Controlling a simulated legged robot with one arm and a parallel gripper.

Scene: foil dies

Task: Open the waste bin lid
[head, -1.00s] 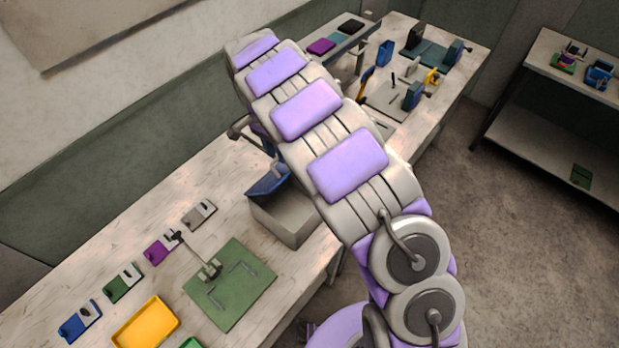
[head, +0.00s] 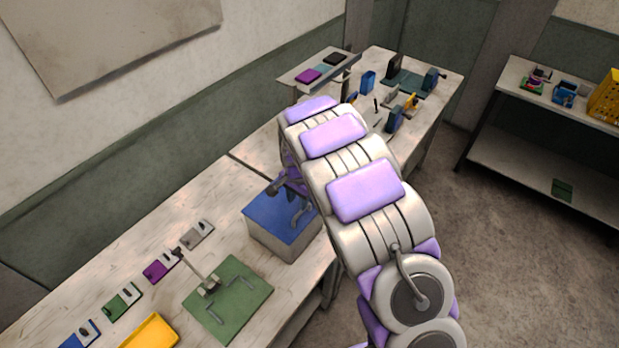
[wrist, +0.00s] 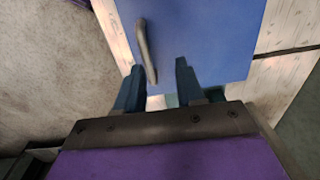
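The waste bin (head: 272,243) is a grey box on the workbench, with a blue lid (head: 268,212) that looks flat on its top. In the wrist view the blue lid (wrist: 205,35) fills the upper middle, and a grey bar handle (wrist: 146,50) runs along its left part. My gripper (head: 298,205) is low over the lid in the head view, partly hidden by my arm. In the wrist view my gripper (wrist: 158,88) has its two dark fingers apart. The handle's near end lies between them, closer to the left finger. I cannot tell whether a finger touches it.
A green plate with a lever clamp (head: 228,300) lies just in front of the bin. Several small coloured dies (head: 160,266) line the wall side, near a yellow tray (head: 150,332). More fixtures (head: 395,120) stand at the bench's far end. Open floor (head: 490,250) lies to the right.

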